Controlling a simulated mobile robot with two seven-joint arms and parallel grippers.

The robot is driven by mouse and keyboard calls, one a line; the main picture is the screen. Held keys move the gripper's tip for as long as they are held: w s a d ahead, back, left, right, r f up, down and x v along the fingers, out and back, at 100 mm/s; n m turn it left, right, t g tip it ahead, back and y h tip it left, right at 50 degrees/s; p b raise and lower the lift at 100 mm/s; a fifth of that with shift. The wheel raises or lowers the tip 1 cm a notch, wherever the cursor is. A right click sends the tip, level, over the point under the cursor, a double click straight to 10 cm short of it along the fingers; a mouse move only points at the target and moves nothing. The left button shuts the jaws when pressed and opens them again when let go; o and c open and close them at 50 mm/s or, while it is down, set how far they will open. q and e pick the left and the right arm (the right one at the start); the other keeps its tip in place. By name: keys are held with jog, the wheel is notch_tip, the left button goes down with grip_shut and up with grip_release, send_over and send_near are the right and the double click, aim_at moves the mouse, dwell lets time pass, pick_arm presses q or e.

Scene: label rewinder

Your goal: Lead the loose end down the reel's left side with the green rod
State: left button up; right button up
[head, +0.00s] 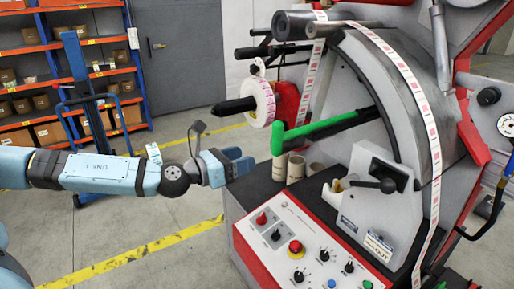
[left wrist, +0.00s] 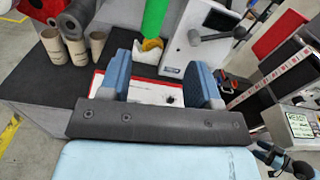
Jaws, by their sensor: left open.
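The green rod (head: 318,129) stands out from the machine's grey side, with a green crosspiece at its near end; a green part of it shows at the top of the left wrist view (left wrist: 155,18). The reel (head: 262,103), a white roll with pink marks, sits on a black-tipped spindle above and left of the rod. A label strip (head: 312,78) hangs from the top roller to the right of the reel; its lower end is hard to make out. My left gripper (head: 240,165) is open and empty, left of and below the rod, apart from it.
Several cardboard cores (head: 295,168) stand on the black machine top. The control panel (head: 300,245) is at the front, and a white box with a black lever (head: 378,185) is to its right. Another strip (head: 437,160) runs down the right. Open floor lies left.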

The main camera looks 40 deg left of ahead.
aim_at(273, 141)
pick_arm(q)
jog(key=shift+m, duration=0.6)
jog(key=w+p, duration=0.1)
jog(key=w+r+p, duration=0.1)
jog(key=w+p, duration=0.1)
jog(key=w+d+r+p, duration=0.1)
jog(key=w+p, duration=0.1)
jog(key=p+x, duration=0.2)
jog(key=x, duration=0.3)
jog(key=shift+p, duration=0.35)
jog(key=shift+w+d+f, duration=0.1)
jog(key=shift+w+d, duration=0.1)
jog(key=shift+w, duration=0.35)
jog(key=shift+w+d+f+p, duration=0.1)
jog(key=shift+w+d+p, duration=0.05)
jog(key=shift+w+p, duration=0.2)
pick_arm(e)
notch_tip(273, 141, up, 7)
jog(key=d, duration=0.1)
jog(key=shift+m+h, duration=0.3)
jog(key=shift+d, duration=0.1)
